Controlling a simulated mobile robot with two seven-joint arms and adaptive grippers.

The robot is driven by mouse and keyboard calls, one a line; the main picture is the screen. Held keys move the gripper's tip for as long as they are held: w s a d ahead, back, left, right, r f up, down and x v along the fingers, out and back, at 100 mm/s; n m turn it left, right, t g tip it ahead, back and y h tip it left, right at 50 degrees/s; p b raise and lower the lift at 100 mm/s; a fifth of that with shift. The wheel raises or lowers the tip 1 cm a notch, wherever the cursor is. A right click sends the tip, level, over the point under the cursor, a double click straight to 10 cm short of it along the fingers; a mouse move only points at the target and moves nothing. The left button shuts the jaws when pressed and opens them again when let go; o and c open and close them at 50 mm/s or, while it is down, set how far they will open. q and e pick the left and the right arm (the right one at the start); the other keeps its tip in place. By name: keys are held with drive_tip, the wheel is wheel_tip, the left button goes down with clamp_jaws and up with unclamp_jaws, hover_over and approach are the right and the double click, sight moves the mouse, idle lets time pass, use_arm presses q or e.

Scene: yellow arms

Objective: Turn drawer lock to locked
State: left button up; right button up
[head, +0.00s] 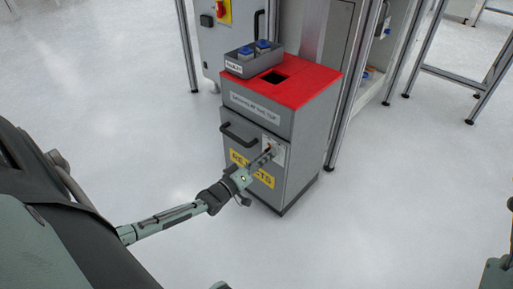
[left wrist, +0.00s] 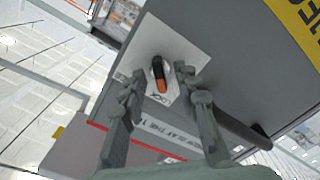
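The drawer lock is a small black knob with an orange end (left wrist: 160,74) on a white plate (left wrist: 192,48) in the left wrist view. The orange end points toward the bottom of that view, near small lettering that I cannot read surely. In the head view the plate (head: 279,151) is on the front of a grey cabinet (head: 302,150), partly hidden by my gripper. My left gripper (head: 268,155) is at the plate. In the left wrist view its fingers (left wrist: 158,80) are apart, one on each side of the knob, with gaps.
A black drawer handle (head: 238,134) is left of the lock plate, close to my left gripper. The cabinet's red top (head: 300,90) has a square opening and carries a grey bin (head: 255,62) with blue-topped items. Metal frames stand behind. The floor in front is clear.

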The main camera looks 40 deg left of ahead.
use_arm(q)
drive_tip(key=s, duration=1.1)
drive_tip(key=shift+s+a, duration=0.25)
drive_tip(key=shift+a, duration=0.2)
